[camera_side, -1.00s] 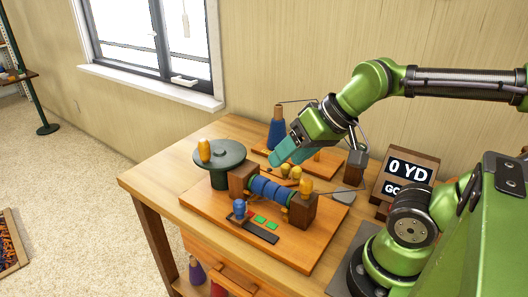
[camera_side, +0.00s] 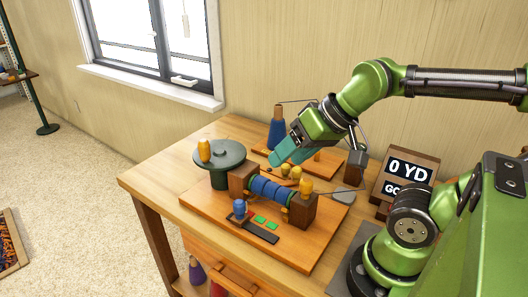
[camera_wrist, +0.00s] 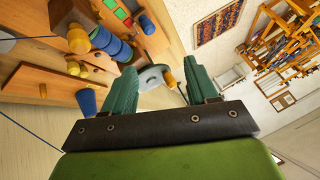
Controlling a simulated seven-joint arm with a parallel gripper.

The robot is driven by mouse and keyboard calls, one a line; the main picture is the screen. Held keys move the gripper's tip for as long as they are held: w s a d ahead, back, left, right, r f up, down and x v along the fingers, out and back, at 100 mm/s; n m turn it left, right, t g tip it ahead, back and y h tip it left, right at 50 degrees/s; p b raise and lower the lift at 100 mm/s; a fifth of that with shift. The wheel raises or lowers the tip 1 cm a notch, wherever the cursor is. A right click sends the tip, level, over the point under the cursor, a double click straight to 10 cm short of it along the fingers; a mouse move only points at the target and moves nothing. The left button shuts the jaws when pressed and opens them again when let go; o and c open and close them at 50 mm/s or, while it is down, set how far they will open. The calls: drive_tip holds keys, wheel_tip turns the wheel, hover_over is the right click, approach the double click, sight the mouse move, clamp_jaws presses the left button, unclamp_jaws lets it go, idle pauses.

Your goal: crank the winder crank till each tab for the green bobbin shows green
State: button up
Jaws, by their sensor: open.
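The winder stands on a wooden board, with a blue-wound roller (camera_side: 271,189) between wooden blocks. A dark round disc with an orange upright knob (camera_side: 204,150), which looks like the crank, is at its left end. In the wrist view the knob (camera_wrist: 169,80) appears between my fingers, some way beyond them. Two tabs (camera_side: 266,222) in front of the roller show green, beside a small blue bobbin (camera_side: 239,208). The wrist view also shows a red patch (camera_wrist: 109,4) near the green ones. My gripper (camera_side: 277,162) is open and empty, above and behind the roller.
A blue cone (camera_side: 277,134) stands behind, with small yellow knobs (camera_side: 291,171) in front of it. A sign (camera_side: 405,172) reading "0 YD" stands at the right. Bare tabletop lies at the left.

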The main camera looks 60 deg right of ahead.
idle(0.3)
drive_tip(key=n+g+h, duration=0.2)
drive_tip(key=n+g, duration=0.2)
drive_tip(key=g, duration=0.3)
approach(204, 141)
wheel_tip(204, 141, down, 12)
drive_tip(key=shift+w+f, duration=0.1)
drive_tip(key=shift+w, duration=0.05)
idle(0.4)
